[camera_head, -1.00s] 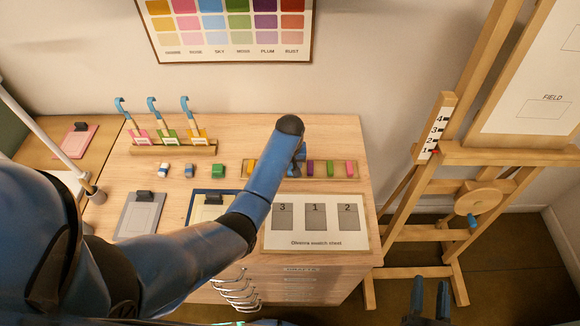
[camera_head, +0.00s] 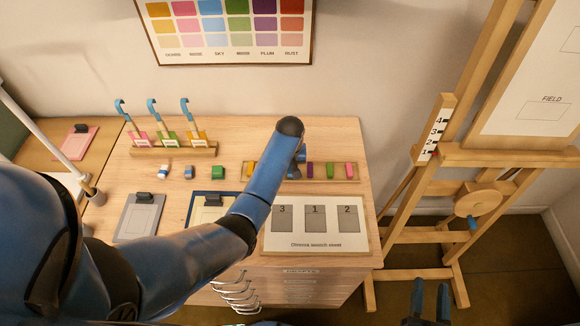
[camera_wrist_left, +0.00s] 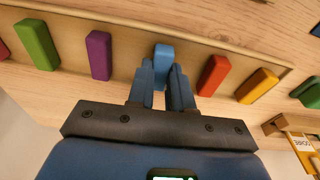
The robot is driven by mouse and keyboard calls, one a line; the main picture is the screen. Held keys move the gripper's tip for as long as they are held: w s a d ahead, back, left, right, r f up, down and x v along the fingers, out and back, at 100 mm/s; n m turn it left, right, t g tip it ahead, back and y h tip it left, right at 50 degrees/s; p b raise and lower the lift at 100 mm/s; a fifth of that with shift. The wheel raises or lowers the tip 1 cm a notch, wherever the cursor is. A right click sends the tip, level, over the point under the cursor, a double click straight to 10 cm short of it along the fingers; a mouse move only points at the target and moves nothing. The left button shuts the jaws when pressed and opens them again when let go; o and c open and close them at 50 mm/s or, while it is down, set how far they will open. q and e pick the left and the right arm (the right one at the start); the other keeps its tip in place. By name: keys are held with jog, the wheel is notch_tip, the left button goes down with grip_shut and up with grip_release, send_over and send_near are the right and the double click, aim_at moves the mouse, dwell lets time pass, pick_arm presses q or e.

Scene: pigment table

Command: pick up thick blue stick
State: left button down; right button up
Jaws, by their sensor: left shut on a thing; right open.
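The thick blue stick (camera_wrist_left: 163,56) lies in the wooden tray (camera_wrist_left: 120,30) and shows in the left wrist view. My left gripper (camera_wrist_left: 163,78) is shut on the near end of this stick, with one finger on each side. In the head view my left gripper (camera_head: 296,172) is over the middle of the tray (camera_head: 346,180), and my arm hides most of the blue stick there. My right gripper (camera_head: 431,292) is open and empty at the bottom right, over the floor.
In the left wrist view a purple stick (camera_wrist_left: 99,54) and a red stick (camera_wrist_left: 213,75) flank the blue one. A green stick (camera_wrist_left: 37,44) and a yellow stick (camera_wrist_left: 257,86) lie further out. The swatch sheet (camera_head: 316,243) lies in front of the tray; an easel (camera_head: 470,155) stands at right.

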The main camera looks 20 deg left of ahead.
pick_arm(q)
notch_tip(320, 180, up, 14)
jog(key=b, duration=0.2)
notch_tip(320, 180, up, 4)
jog(key=p, duration=0.4)
send_over(290, 168)
jog(key=shift+r+p, duration=0.85)
jog(key=shift+r, duration=0.05)
